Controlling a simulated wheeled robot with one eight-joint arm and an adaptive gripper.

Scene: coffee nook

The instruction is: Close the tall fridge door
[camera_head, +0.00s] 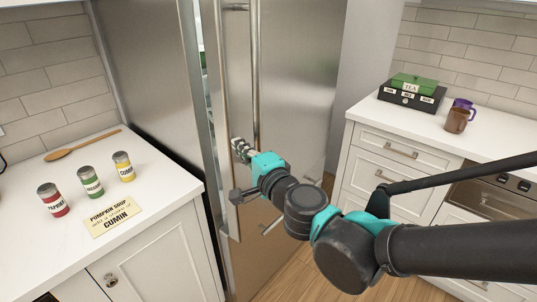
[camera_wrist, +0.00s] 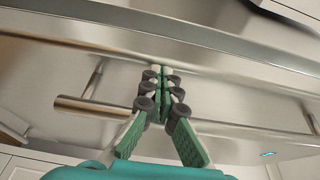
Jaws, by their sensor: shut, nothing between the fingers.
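The tall steel fridge (camera_head: 160,60) stands in the middle of the head view. Its left door (camera_head: 228,100) is ajar; a narrow gap at its left edge shows a sliver of the inside. A long vertical bar handle (camera_head: 255,75) runs beside it. My gripper (camera_head: 238,146) is shut and empty, its fingertips at the front of the door, left of the handle. In the wrist view my gripper (camera_wrist: 163,72) points at the brushed steel door face (camera_wrist: 220,95). I cannot tell whether the tips touch it.
The right counter (camera_head: 375,122) holds a tea box (camera_head: 411,97) and a purple-handled jug (camera_head: 457,118). Wooden floor (camera_head: 290,262) shows below the fridge.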

